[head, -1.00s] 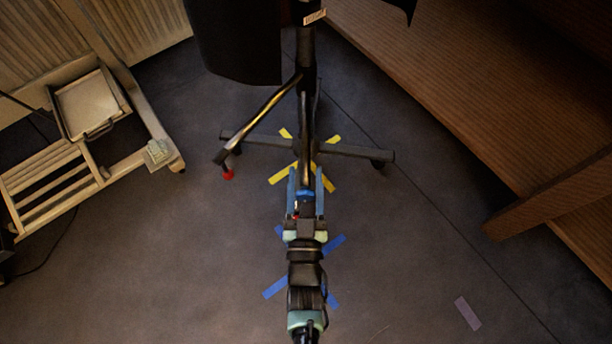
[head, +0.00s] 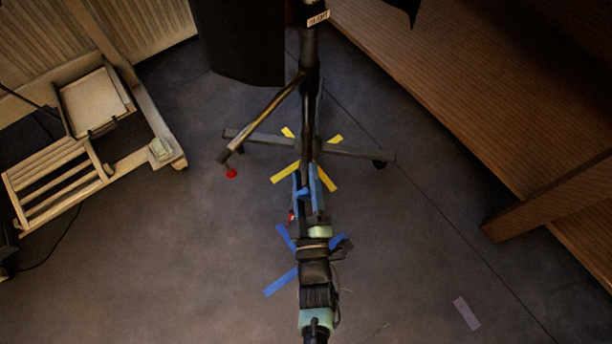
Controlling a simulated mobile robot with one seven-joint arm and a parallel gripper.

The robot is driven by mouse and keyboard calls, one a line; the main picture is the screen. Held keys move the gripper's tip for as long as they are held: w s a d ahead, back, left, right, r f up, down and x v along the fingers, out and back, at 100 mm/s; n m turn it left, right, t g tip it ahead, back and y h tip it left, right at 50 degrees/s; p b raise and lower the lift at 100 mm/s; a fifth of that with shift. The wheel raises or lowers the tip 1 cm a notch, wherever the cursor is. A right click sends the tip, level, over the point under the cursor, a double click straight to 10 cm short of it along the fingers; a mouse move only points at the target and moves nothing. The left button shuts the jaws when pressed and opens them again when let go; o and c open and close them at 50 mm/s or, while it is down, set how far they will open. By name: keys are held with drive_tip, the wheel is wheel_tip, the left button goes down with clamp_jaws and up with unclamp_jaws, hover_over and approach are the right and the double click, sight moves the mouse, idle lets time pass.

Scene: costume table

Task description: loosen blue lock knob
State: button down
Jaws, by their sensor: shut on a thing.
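A dark stand (head: 309,105) with an upright pole and a low wheeled base stands in the middle of the head view. The blue lock knob (head: 303,193) shows as a small blue patch low in front of the pole, mostly hidden by my fingers. My gripper (head: 306,181) reaches up from the bottom of the picture, its two blue fingers on either side of the knob. It is shut on the knob and looks rolled about its long axis.
A dark panel (head: 240,45) hangs at upper left. A pale wooden frame (head: 120,165) stands left, a brown wooden bench (head: 470,110) right. Yellow and blue tape marks the open floor.

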drive_tip(key=shift+f+n, duration=0.1)
drive_tip(key=shift+n, duration=1.9)
drive_tip(key=shift+g, duration=0.3)
drive_tip(key=shift+c, duration=1.7)
unclamp_jaws()
drive_tip(key=s+d+p, duration=0.1)
drive_tip(key=s+p, duration=0.3)
drive_tip(key=s, duration=0.9)
drive_tip(key=shift+d+f, duration=0.25)
